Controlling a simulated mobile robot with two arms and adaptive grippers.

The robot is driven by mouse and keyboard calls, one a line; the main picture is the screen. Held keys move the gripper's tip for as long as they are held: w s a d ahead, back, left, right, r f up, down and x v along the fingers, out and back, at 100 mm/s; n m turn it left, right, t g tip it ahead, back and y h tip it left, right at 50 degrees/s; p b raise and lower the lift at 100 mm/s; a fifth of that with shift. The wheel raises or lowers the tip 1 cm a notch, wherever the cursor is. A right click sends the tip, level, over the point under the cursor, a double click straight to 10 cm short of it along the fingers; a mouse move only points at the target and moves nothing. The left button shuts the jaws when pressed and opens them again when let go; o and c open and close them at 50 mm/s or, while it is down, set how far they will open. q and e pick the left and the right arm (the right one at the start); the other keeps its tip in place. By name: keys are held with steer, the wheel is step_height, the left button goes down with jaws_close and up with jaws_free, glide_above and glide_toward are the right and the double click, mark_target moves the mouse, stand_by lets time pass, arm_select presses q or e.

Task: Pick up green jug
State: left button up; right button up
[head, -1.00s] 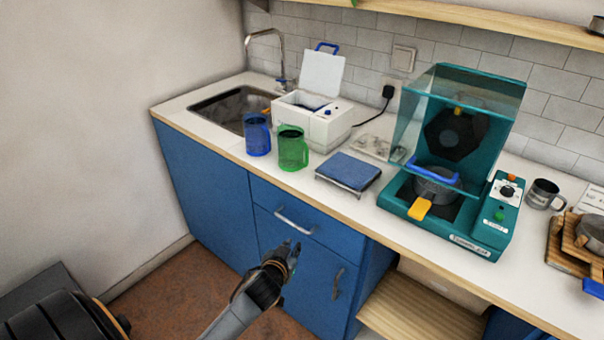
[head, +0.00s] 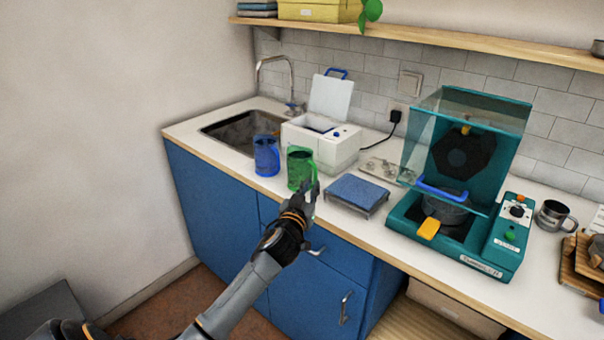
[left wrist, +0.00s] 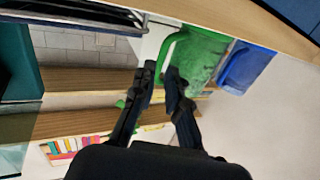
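The green jug (head: 296,168) stands upright near the front edge of the counter, its handle on the right side in the head view. My left gripper (head: 311,187) is just in front of its lower right side. In the left wrist view the green jug (left wrist: 200,60) is at the top, tilted in the picture. I cannot tell whether a finger touches the jug. My right gripper is out of view.
A blue jug (head: 266,157) stands just left of the green one. Behind is a white machine (head: 345,151) with its lid up; to the right is a blue-topped stand (head: 357,190). A teal machine (head: 408,209) stands farther right. The sink (head: 215,127) is at the left.

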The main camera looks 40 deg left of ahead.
mark_target(315, 178)
arm_select(q)
steer(key=shift+x, duration=2.85)
steer(key=shift+f, duration=0.1)
jaws_close()
